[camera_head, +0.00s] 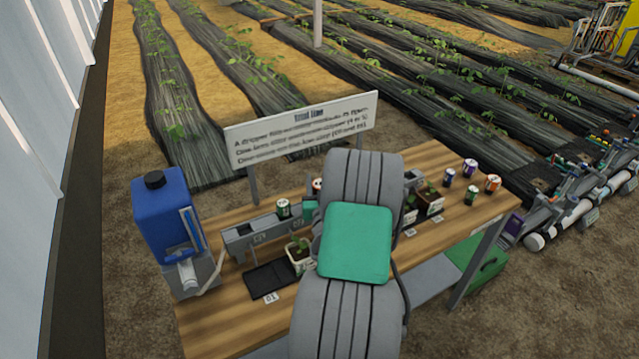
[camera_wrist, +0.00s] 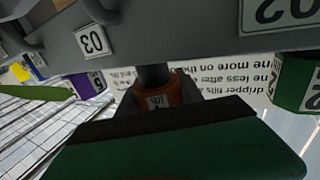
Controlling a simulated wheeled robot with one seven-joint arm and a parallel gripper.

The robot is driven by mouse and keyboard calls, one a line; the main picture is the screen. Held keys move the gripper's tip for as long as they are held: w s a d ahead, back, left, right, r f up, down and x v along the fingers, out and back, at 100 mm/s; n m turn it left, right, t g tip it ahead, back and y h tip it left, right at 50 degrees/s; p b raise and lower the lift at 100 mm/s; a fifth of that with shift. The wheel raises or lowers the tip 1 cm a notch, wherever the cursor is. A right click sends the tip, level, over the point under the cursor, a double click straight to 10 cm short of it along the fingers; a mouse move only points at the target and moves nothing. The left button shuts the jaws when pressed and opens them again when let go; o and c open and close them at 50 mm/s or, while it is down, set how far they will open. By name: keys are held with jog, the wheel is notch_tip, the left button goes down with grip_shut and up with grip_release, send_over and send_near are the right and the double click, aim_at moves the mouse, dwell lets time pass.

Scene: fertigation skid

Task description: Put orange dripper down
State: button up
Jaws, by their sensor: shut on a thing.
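In the wrist view an orange dripper (camera_wrist: 160,97) with a white label sits between the fingers of my gripper (camera_wrist: 162,92), which is shut on it. A dark stem shows at the dripper, close to the grey rail (camera_wrist: 190,35) tagged 03 and 02; whether they touch I cannot tell. In the head view my arm hides the gripper and the held dripper. Another orange dripper (camera_head: 492,183) stands at the right end of the wooden table (camera_head: 225,325).
A blue tank (camera_head: 165,215) stands at the table's left end. A sign (camera_head: 300,128) rises behind the rail. A potted seedling (camera_head: 299,252) and a black tray (camera_head: 268,279) are in front. Purple (camera_head: 470,168) and green (camera_head: 471,195) drippers stand at right. The front-left tabletop is clear.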

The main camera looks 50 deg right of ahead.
jog(key=shift+f+b, duration=0.35)
jog(key=shift+b, duration=0.1)
jog(key=shift+f, duration=0.2)
jog(key=shift+f+b, duration=0.1)
jog(key=shift+b, duration=0.25)
jog(key=o, duration=1.1)
jog(key=shift+a+f, duration=0.1)
jog(key=shift+o, duration=1.4)
